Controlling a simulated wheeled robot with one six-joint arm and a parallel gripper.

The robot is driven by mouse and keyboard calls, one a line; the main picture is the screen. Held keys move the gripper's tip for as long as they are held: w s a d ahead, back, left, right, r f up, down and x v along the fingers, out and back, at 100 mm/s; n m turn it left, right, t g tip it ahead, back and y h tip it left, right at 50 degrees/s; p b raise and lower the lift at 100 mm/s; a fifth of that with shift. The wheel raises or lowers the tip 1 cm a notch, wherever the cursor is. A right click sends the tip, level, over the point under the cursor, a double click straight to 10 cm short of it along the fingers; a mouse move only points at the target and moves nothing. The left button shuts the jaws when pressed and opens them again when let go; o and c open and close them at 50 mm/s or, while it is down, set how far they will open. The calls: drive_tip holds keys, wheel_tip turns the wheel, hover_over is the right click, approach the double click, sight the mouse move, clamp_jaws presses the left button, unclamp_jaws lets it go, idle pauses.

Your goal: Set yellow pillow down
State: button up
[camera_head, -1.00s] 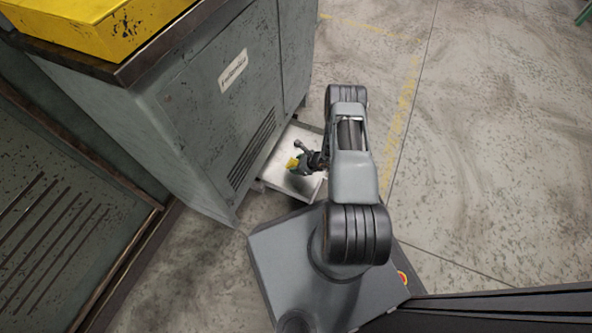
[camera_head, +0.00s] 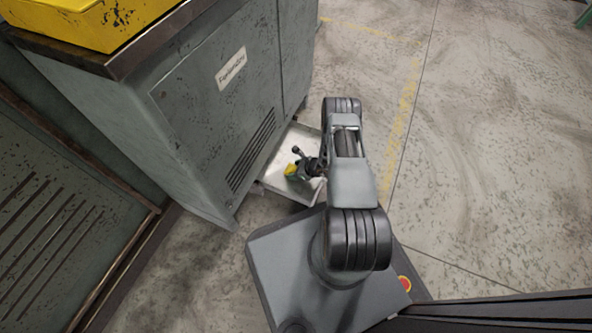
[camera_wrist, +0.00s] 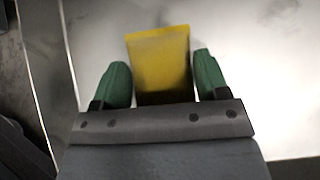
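The yellow pillow (camera_wrist: 160,62) is a small yellow block between the two green fingertips of my gripper (camera_wrist: 163,80) in the wrist view. The fingers sit against its two sides, with no clear gap. In the head view the pillow (camera_head: 291,170) shows as a small yellow patch at the end of my gripper (camera_head: 298,168), over the pale tray (camera_head: 300,137) at the foot of the grey machine. I cannot tell whether the pillow touches the tray floor. Its lower part is dark and partly hidden by my gripper in the wrist view.
The grey machine cabinet (camera_head: 190,115) with a vent stands right beside the tray on the left. A yellow box (camera_head: 75,22) sits on its top. Another slotted grey cabinet (camera_head: 50,220) is at far left. Open concrete floor (camera_head: 490,150) lies to the right.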

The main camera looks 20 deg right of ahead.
drive_tip(key=o, duration=0.3)
drive_tip(key=shift+o, duration=0.2)
